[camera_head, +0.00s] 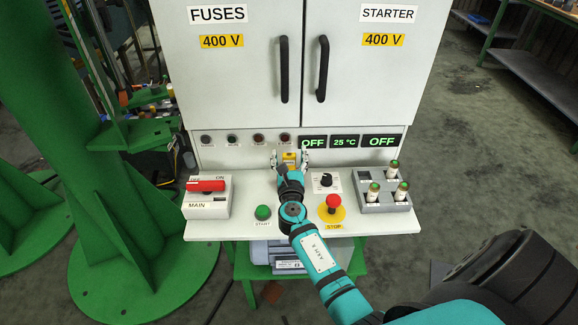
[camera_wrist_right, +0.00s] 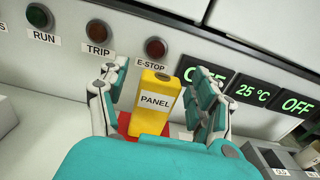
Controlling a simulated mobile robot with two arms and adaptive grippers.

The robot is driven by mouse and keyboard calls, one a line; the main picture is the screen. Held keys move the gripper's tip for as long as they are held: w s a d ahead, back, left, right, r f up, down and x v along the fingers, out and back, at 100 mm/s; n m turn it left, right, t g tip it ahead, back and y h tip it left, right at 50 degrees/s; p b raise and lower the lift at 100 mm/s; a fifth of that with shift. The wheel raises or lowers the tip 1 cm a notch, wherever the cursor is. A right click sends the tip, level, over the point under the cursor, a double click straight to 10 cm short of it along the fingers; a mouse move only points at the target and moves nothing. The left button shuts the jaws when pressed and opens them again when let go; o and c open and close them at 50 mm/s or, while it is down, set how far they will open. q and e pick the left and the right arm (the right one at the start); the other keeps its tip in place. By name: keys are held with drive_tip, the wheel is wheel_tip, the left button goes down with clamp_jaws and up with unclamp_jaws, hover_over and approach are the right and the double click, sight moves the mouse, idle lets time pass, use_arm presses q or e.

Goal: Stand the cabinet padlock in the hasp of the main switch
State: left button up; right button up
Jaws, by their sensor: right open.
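The padlock (camera_head: 289,156) is a yellow block at the back of the console shelf, below the panel front. In the right wrist view the yellow padlock (camera_wrist_right: 157,101) stands upright, labelled PANEL, with a red patch at its base. My right gripper (camera_head: 290,161) is open, with one finger on each side of the padlock. In the right wrist view a gap shows on both sides of it, between the fingers (camera_wrist_right: 160,104). The main switch (camera_head: 207,205) is a pale box at the shelf's left with a red handle. Its hasp cannot be made out. My left gripper is not in view.
A green START button (camera_head: 263,212), a red STOP button (camera_head: 333,204), a black knob (camera_head: 326,180) and a grey block with several green-topped cylinders (camera_head: 383,196) stand on the shelf. The cabinet (camera_head: 300,70) rises behind. Bare shelf lies between the main switch and my right gripper.

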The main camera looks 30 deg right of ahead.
drive_tip(key=shift+c, duration=0.2)
clamp_jaws()
idle(0.3)
drive_tip(key=shift+r, duration=0.1)
